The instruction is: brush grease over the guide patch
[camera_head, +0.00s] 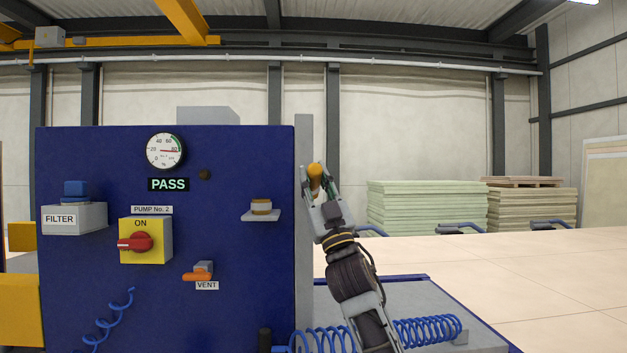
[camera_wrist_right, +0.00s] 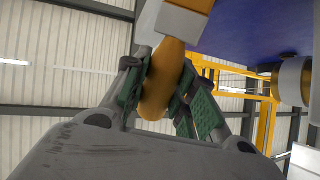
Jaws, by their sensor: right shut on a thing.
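My right gripper (camera_head: 316,180) is shut on the orange handle of a brush (camera_head: 315,174), in front of the pale grey upright rail (camera_head: 304,135) at the blue panel's right edge. In the right wrist view the fingers (camera_wrist_right: 165,90) close on both sides of the brush handle (camera_wrist_right: 161,80). The brush's pale collar (camera_wrist_right: 180,22) points up toward the top of that view. I cannot make out a distinct guide patch on the rail, nor whether the bristles touch it. My left gripper is not in view.
A small jar (camera_head: 261,206) stands on a white shelf on the blue panel (camera_head: 230,150), left of my right gripper. The panel also carries a gauge (camera_head: 165,151), yellow switch box (camera_head: 146,240), filter box (camera_head: 74,218) and orange vent lever (camera_head: 197,276).

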